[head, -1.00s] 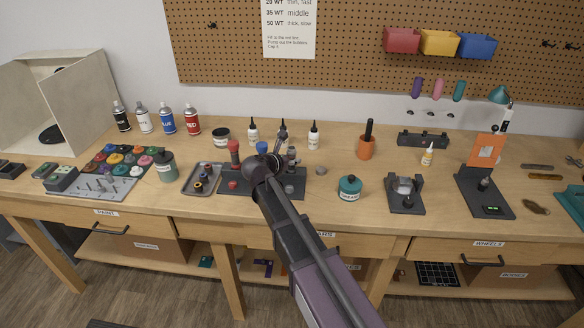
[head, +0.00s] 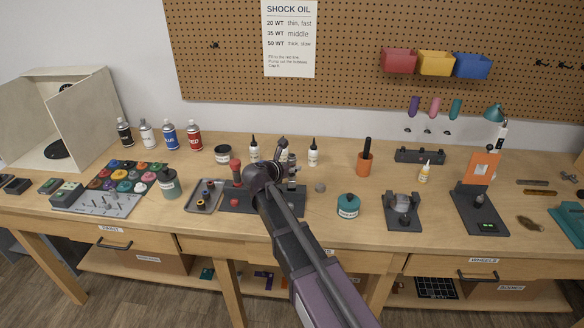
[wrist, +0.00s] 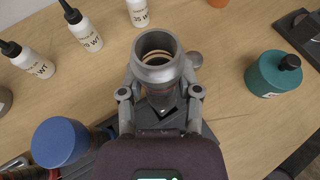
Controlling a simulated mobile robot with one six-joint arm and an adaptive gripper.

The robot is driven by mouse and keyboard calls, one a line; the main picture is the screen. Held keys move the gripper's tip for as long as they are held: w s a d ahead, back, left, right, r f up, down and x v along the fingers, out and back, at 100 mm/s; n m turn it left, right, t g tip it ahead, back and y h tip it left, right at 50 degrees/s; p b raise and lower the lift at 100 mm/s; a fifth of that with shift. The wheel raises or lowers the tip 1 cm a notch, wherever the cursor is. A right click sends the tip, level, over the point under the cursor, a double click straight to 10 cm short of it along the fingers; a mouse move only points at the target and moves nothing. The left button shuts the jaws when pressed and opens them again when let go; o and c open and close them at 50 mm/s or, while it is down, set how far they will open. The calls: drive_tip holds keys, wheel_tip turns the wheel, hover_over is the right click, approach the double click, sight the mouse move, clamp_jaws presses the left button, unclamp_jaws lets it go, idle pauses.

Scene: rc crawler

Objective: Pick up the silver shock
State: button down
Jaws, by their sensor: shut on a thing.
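The silver shock (wrist: 157,58) is an open-topped grey metal cylinder with a bright inner ring. My gripper (wrist: 160,95) is shut on it, one finger on each side, in the wrist view. In the head view my gripper (head: 283,152) is over the dark shock stand (head: 238,200). My arm hides part of the stand. Whether the shock is clear of the stand cannot be told. A blue-topped shock (wrist: 60,140) stands to the left in the wrist view. A red-topped shock (head: 235,172) stands on the stand.
White oil bottles (head: 313,153) stand behind the stand. A grey tray (head: 203,196) of small parts lies left of it. A teal jar (head: 348,200) and an orange cup (head: 364,162) stand to the right. Bare bench shows between the bottles and the cup.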

sight(291, 155)
drive_tip(key=shift+r+p, duration=2.3)
drive_tip(key=shift+r, duration=0.4)
